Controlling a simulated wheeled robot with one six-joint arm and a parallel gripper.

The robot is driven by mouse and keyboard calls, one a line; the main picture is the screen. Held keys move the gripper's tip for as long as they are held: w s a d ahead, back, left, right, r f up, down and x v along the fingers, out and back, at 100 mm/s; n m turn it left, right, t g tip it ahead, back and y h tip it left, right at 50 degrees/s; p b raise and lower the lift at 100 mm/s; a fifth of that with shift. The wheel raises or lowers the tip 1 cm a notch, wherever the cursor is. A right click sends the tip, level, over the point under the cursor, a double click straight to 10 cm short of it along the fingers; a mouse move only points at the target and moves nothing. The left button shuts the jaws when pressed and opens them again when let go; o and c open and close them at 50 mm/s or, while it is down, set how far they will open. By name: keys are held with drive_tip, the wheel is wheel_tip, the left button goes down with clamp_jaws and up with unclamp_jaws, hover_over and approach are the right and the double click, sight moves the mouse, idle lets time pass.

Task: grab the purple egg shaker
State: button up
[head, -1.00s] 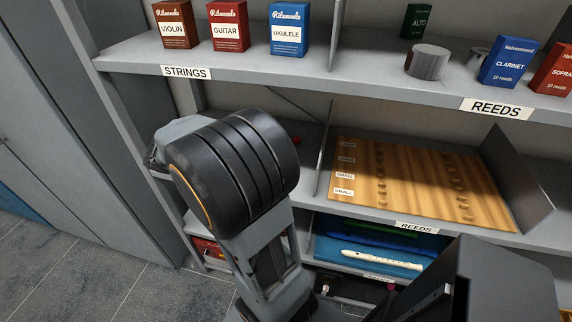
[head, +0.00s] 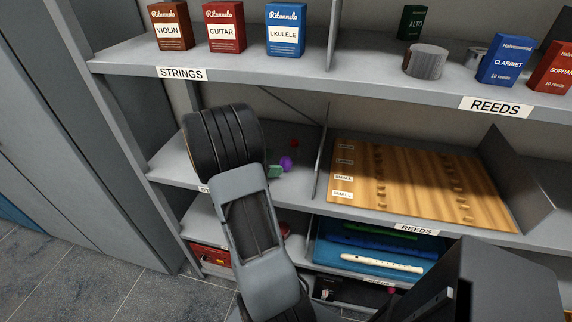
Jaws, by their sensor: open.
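The purple egg shaker (head: 286,163) lies on the middle shelf, in the bay left of the upright divider. It is small and rounded in the head view. A small green item (head: 274,171) is just left of it and seems to touch or overlap it; I cannot tell which. My arm rises in front of the left part of this bay, with its dark rounded joint close to the egg's left in the picture. My gripper does not show; the arm seems to hide it.
A small red item (head: 294,142) lies behind the egg. The divider (head: 322,150) and a wooden reed board (head: 415,185) are to the right. The upper shelf (head: 240,72) carries string boxes. Below, a blue tray (head: 330,252) holds recorders.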

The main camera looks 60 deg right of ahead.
sight(285, 163)
drive_tip(key=shift+x, duration=2.65)
drive_tip(key=shift+f, duration=0.1)
drive_tip(key=shift+a, duration=0.1)
drive_tip(key=c, duration=1)
